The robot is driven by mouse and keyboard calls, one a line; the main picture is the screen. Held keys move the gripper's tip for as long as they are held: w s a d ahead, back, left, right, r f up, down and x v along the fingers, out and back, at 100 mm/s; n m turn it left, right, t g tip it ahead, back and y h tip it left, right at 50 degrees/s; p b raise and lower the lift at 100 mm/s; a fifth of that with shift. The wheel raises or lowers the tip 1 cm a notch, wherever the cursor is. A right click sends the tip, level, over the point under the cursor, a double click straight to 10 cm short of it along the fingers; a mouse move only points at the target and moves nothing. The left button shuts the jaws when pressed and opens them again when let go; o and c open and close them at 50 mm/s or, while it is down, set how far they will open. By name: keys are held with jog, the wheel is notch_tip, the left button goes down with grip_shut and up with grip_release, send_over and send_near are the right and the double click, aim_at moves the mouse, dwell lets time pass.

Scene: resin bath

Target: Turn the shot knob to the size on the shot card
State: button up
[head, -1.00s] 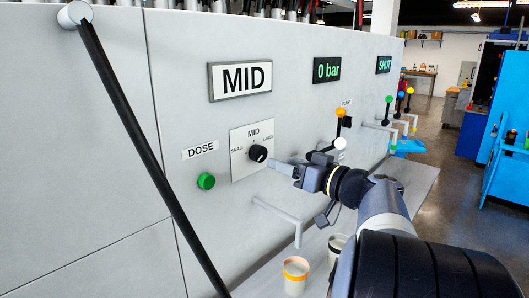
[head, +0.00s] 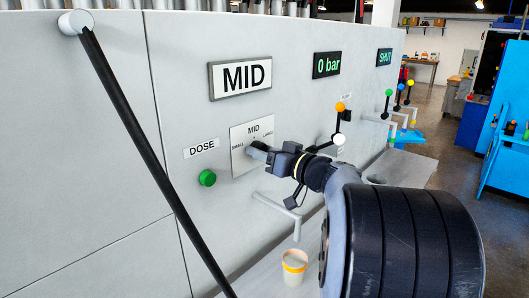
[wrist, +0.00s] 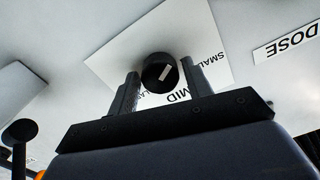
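The shot card (head: 240,76) on the grey wall reads MID. Below it, the knob plate (head: 238,165) is marked SMALL, MID and LARGE. The black shot knob (wrist: 158,75) has a white mark that lies diagonally in the wrist view; I cannot tell which size it points to. My gripper (head: 260,152) is at the plate and hides most of the knob in the head view. In the wrist view, its two fingers stand on either side of the knob with visible gaps. My gripper is open.
A green button (head: 207,178) under the DOSE label (head: 201,148) is left of the plate. A spout (head: 280,212) juts out below, above a cup with an orange band (head: 294,268). A lever with an orange ball (head: 340,106) is to the right. A black bar (head: 130,140) crosses the left.

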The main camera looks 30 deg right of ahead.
jog(key=c, duration=0.7)
jog(key=shift+f+m+b, duration=0.1)
jog(key=shift+m+b, duration=0.3)
jog(key=shift+b, duration=0.15)
jog(key=shift+m+b, duration=1.3)
jog(key=shift+m, duration=10.1)
